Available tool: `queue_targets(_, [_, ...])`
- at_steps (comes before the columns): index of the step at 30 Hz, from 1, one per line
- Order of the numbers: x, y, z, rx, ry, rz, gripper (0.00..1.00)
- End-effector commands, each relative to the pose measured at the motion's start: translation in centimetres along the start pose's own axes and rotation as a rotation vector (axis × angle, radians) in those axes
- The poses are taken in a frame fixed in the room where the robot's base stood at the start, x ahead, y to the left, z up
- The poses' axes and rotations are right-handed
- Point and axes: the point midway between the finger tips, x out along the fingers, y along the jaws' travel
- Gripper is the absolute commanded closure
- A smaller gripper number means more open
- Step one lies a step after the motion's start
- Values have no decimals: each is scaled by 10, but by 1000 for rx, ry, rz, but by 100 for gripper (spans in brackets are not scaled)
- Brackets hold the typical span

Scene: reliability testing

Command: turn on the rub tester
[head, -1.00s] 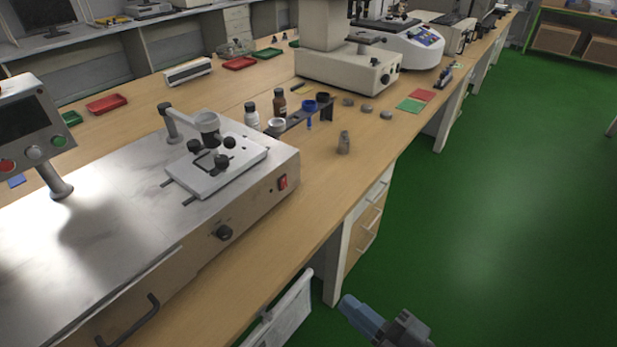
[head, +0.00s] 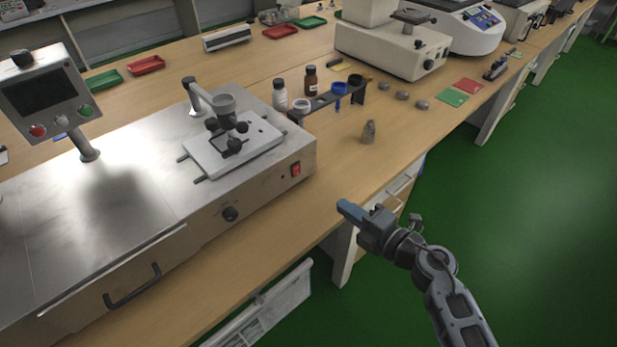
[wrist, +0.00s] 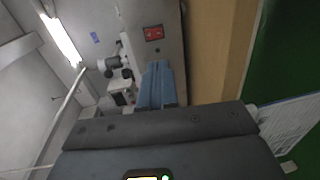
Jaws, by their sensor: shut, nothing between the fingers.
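The rub tester (head: 130,210) is a long metal-topped machine at the left of the head view. A white sample plate with a clamp arm (head: 232,145) sits on its right part. In the wrist view the red switch (wrist: 153,33) shows ahead of the blue fingertips. My gripper (head: 349,210) is shut and empty, over the bench's front edge, right of and apart from the switch. The wrist view also shows my gripper (wrist: 157,82).
A control panel (head: 50,95) with red, white and green buttons stands on the machine. Bottles (head: 280,95) and a cup holder (head: 330,98) stand behind its right end. A small metal weight (head: 369,132) stands on the bench. The green floor (head: 530,230) is clear at right.

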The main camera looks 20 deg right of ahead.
Motion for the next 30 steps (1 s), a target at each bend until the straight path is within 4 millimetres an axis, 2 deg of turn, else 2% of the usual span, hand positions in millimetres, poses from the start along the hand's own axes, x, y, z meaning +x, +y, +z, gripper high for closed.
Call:
queue_targets(8, [9, 0, 0, 1, 0, 2, 100])
queue_targets(11, [22, 1, 0, 1, 0, 2, 100])
queue_targets(24, [107, 0, 0, 1, 1, 2, 100])
queue_targets(30, [131, 0, 0, 1, 0, 1, 100])
